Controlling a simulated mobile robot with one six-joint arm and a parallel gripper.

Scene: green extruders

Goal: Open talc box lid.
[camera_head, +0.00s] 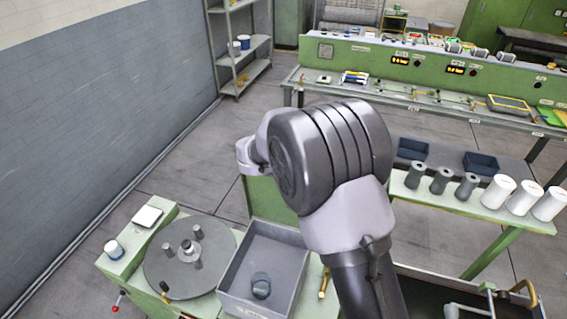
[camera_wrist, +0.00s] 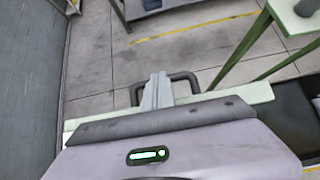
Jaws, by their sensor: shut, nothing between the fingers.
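The talc box (camera_head: 239,297) is a grey open-topped box on the green bench, with a dark round container (camera_head: 261,286) inside. A green panel, which looks like its lid (camera_head: 267,204), stands raised at the box's back edge, partly hidden by my arm. In the wrist view the lid's pale green edge (camera_wrist: 245,94) crosses the picture, with a dark handle (camera_wrist: 185,77) beyond it. My gripper (camera_wrist: 157,84) is shut and empty, its fingers in front of the handle; I cannot tell if they touch it. In the head view my arm hides the fingers.
A round grey turntable (camera_head: 165,275) with small posts is left of the box. A yellow-handled tool (camera_head: 324,284) lies right of it. A green table (camera_head: 420,200) with grey and white cylinders stands at right. Floor behind the lid is clear.

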